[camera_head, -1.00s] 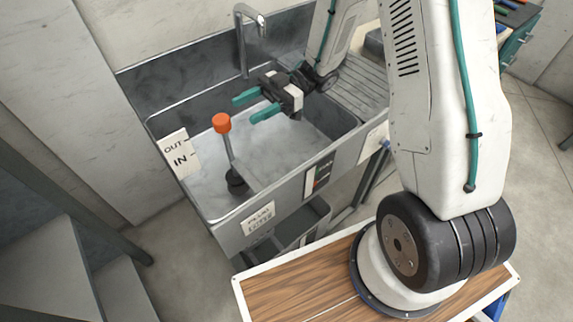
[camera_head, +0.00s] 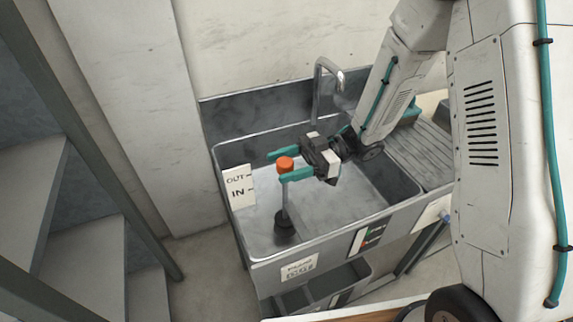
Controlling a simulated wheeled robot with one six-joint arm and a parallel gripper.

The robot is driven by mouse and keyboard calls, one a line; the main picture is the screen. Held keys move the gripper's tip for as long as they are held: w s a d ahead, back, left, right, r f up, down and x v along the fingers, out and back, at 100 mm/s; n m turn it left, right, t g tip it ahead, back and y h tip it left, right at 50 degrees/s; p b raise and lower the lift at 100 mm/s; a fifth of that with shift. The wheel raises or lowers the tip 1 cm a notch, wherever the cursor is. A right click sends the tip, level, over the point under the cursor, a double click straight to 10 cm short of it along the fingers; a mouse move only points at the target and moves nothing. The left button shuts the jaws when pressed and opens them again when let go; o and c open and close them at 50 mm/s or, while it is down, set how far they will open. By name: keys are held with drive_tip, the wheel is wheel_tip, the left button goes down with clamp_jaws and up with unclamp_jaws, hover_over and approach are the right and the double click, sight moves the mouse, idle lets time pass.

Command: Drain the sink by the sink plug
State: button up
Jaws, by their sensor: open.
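The sink plug is a grey upright rod with an orange knob (camera_head: 285,164) on top and a dark base (camera_head: 285,224) at the sink floor. It stands in the left part of the metal sink (camera_head: 345,192). My gripper (camera_head: 279,165) is open, with its two teal fingers pointing left at about the knob's height. In the picture the knob shows between the fingers, one finger behind and one in front. I cannot tell whether either finger touches it. The near finger hides part of the rod just under the knob.
A sign (camera_head: 238,187) reading OUT and IN stands at the sink's left rim. A faucet (camera_head: 318,88) rises at the back, near my arm. A ribbed drainboard (camera_head: 425,150) is at the right. A label (camera_head: 299,268) and a red-green indicator (camera_head: 371,238) are on the front.

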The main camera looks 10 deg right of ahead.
drive_tip(key=shift+a, duration=0.15)
clamp_jaws()
drive_tip(key=shift+f, duration=2.2)
unclamp_jaws()
drive_tip(key=v, duration=0.8)
